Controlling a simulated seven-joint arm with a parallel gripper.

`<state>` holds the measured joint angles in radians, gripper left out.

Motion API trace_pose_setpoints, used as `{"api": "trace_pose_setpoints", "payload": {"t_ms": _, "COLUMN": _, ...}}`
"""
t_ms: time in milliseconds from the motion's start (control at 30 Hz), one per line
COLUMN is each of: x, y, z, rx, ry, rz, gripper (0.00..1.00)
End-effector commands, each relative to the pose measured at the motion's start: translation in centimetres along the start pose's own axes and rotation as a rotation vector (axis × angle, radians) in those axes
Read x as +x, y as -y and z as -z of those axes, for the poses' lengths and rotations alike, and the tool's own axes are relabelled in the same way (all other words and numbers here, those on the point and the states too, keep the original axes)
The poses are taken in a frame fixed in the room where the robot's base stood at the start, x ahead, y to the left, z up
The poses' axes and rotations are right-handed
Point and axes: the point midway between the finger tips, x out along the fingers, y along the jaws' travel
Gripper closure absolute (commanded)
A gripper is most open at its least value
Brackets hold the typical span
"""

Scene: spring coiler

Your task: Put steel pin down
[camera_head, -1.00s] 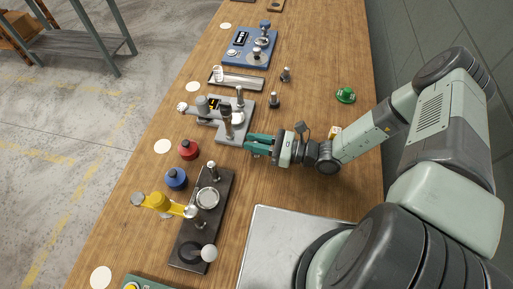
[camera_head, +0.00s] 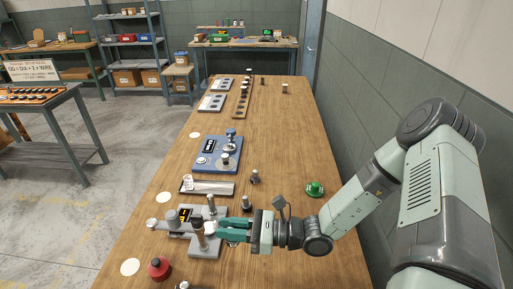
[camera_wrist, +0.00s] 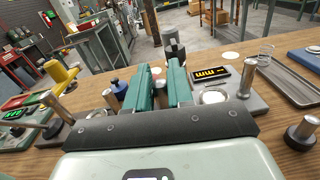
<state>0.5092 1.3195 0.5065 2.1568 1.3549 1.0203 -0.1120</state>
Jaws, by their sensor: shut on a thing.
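My gripper (camera_head: 222,231) is shut with its green fingers level, pointing left at the near right side of a grey fixture (camera_head: 206,251) with a lit display. In the wrist view my gripper (camera_wrist: 162,82) shows two fingers with a narrow gap. A thin grey bit of what looks like the steel pin (camera_wrist: 159,98) shows in that gap; the fingers hide most of it. One upright steel post (camera_head: 211,205) stands on the fixture behind the fingers. Another post (camera_head: 198,236) stands just left of the fingertips. I cannot tell whether the held pin touches the fixture.
A tray with a spring (camera_head: 207,187), a blue device (camera_head: 218,153) and dark-based steel pieces (camera_head: 247,203) stand beyond my gripper. A green knob (camera_head: 314,188) lies to the right. A red knob (camera_head: 159,268) is at the front. The wood between the right-hand pieces is bare.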

Motion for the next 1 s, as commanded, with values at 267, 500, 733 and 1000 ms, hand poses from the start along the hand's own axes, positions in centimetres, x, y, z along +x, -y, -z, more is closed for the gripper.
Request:
{"api": "trace_pose_setpoints", "payload": {"t_ms": 267, "x": -6.2, "y": 6.4, "z": -6.7, "rx": 0.0, "ry": -0.024, "rz": 0.18, "gripper": 1.0}}
{"api": "trace_pose_setpoints", "payload": {"t_ms": 500, "x": -13.9, "y": 10.8, "z": -16.1, "rx": 0.006, "ry": -0.015, "rz": 0.395, "gripper": 1.0}}
{"api": "trace_pose_setpoints", "payload": {"t_ms": 733, "x": -18.7, "y": 11.8, "z": -23.1, "rx": 0.001, "ry": 0.011, "rz": 0.534, "gripper": 1.0}}
{"api": "trace_pose_setpoints", "payload": {"t_ms": 1000, "x": -20.3, "y": 11.8, "z": -25.8, "rx": -0.001, "ry": 0.027, "rz": 0.584, "gripper": 1.0}}
